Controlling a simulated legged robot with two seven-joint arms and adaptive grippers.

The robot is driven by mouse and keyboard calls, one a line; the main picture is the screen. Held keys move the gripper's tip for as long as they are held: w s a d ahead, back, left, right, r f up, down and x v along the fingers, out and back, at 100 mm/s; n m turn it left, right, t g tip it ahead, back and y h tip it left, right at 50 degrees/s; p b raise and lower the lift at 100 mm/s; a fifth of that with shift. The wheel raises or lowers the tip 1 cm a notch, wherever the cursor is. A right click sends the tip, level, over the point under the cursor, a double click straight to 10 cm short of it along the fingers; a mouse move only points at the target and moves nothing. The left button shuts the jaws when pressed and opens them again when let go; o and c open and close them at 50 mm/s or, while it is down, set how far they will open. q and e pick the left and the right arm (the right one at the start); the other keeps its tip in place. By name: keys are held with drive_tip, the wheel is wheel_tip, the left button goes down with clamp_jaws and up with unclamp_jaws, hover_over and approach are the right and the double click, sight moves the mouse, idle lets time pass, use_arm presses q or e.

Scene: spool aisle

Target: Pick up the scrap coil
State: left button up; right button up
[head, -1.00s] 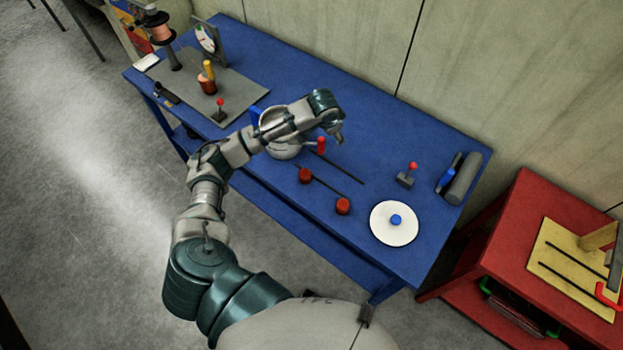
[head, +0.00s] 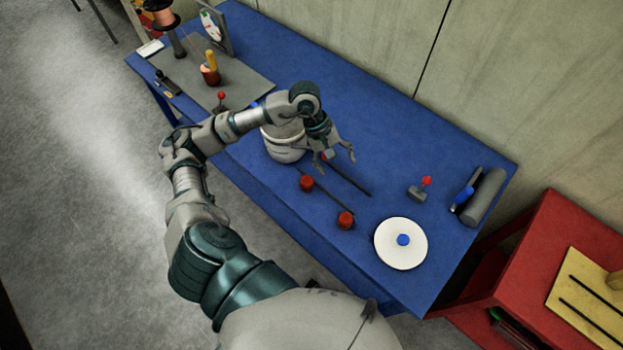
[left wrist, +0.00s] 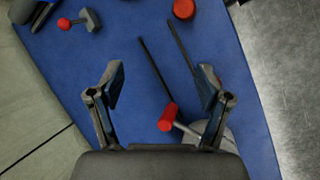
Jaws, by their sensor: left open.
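My left gripper (head: 335,160) is open and empty above the blue table, just right of a white and grey round vessel (head: 284,148). It also shows in the left wrist view (left wrist: 160,80), fingers wide apart, with dark rods on the table beyond. A red-capped handle (left wrist: 167,115) shows between its fingers, nearer its base. A small copper-coloured coil (head: 211,76) with a yellow piece upright in it stands on the grey mat at the table's left. I cannot tell for sure that this is the scrap coil. My right gripper is not in view.
The blue table (head: 400,130) is clear at the middle back. Two red knobs (head: 306,183), a white disc (head: 390,252), a red-tipped lever (head: 420,190) and a grey roll (head: 485,197) occupy its right part. A red bench (head: 560,220) stands at right.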

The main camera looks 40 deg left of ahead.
use_arm(q)
drive_tip(key=s+a+f+m+y, duration=0.1)
drive_tip(key=a+f+y, duration=0.15)
drive_tip(key=a, duration=0.35)
drive_tip(key=a+f+m+y, duration=0.1)
drive_tip(key=a+y, duration=0.2)
drive_tip(key=a, duration=0.2)
hover_over(307, 181)
drive_tip(key=f, duration=1)
drive_tip(key=shift+a+f+p, duration=0.2)
drive_tip(key=shift+a+p, duration=0.2)
drive_tip(key=shift+f, duration=0.6)
wheel_tip(307, 181, down, 4)
drive_tip(key=shift+r+p, duration=0.1)
drive_tip(key=shift+p, duration=0.5)
drive_tip(key=shift+d+f, duration=0.2)
drive_tip(key=shift+f, duration=0.3)
drive_tip(key=shift+d, duration=0.2)
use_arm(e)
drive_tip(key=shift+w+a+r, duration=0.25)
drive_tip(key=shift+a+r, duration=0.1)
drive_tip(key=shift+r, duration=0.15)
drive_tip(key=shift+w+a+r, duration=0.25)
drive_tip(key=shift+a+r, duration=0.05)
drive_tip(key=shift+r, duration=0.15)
